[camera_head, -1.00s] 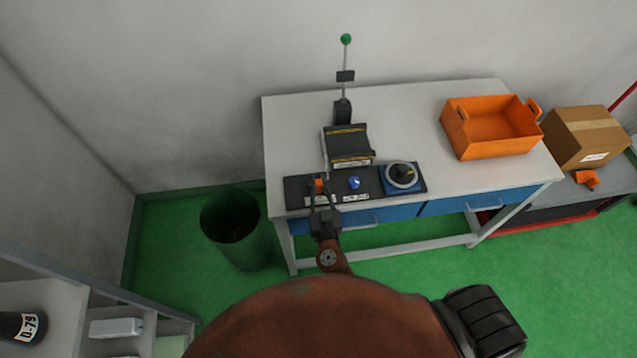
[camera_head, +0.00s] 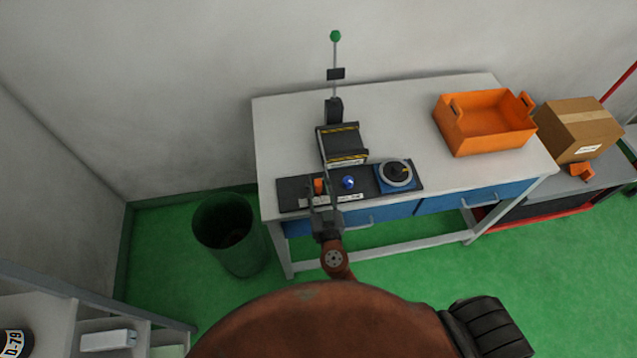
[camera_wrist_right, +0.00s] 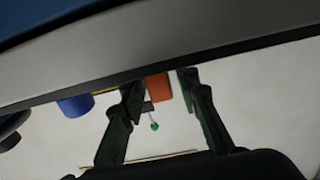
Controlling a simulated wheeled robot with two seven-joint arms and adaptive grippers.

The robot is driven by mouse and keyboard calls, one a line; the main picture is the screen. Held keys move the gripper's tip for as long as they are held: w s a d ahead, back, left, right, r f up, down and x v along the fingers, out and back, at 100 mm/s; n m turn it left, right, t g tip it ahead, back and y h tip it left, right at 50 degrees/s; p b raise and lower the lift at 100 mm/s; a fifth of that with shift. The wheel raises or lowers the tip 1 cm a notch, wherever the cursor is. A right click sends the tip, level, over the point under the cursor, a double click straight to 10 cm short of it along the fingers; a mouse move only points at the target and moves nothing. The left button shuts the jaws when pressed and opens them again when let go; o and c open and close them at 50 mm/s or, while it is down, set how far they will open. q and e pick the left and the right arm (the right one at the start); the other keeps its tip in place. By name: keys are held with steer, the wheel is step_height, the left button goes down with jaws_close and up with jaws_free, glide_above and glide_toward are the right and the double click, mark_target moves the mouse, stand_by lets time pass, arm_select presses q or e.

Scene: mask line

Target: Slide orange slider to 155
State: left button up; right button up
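The orange slider (camera_head: 319,186) sits on the left part of the black control panel (camera_head: 291,194) at the table's front edge. My right gripper (camera_head: 323,190) reaches the slider from the front, its two fingers apart on either side of it. In the right wrist view the slider (camera_wrist_right: 159,87) shows between the spread fingertips (camera_wrist_right: 160,86), close to the left finger, with a gap to the right one. I cannot tell whether a finger touches it. The scale numbers are too small to read. My left gripper is not in view.
Right of the slider are a blue knob (camera_head: 348,182) and a dial on a blue plate (camera_head: 396,174). A black-and-yellow device (camera_head: 343,146) and a green-topped pole (camera_head: 335,37) stand behind. An orange crate (camera_head: 484,135) is at the right. A green bin (camera_head: 231,240) stands left.

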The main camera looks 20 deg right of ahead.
steer(key=shift+o, duration=0.4)
steer(key=s+a, duration=0.1)
steer(key=s, duration=1.1)
steer(key=shift+a, duration=0.4)
steer(key=shift+w+d, duration=0.1)
